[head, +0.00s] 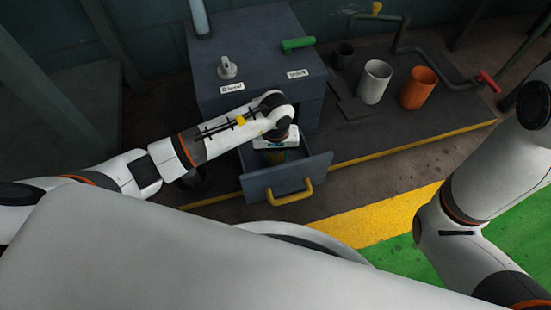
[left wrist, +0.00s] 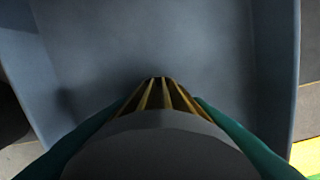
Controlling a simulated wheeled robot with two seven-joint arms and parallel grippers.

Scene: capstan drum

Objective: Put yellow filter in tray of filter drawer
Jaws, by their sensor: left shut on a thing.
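The grey-blue filter drawer (head: 290,179) is pulled open, with a yellow handle (head: 290,193) on its front. My left gripper (head: 275,154) points down into the open drawer. It is shut on the yellow filter, whose pleated side (head: 273,158) shows just below the gripper. In the left wrist view the yellow filter (left wrist: 158,93) has yellow-brown pleats and a dark grey round end, with green fingers of my left gripper (left wrist: 160,112) on both sides. The tray floor (left wrist: 150,45) is bare around it. I cannot tell whether the filter touches the floor. My right gripper is out of view.
The cabinet (head: 250,55) above the drawer has a metal knob (head: 228,68), labels and a green handle (head: 298,44). To its right, a white cup (head: 374,82) and an orange cup (head: 418,88) stand on a dark platform near a pipe with a red handle (head: 488,82).

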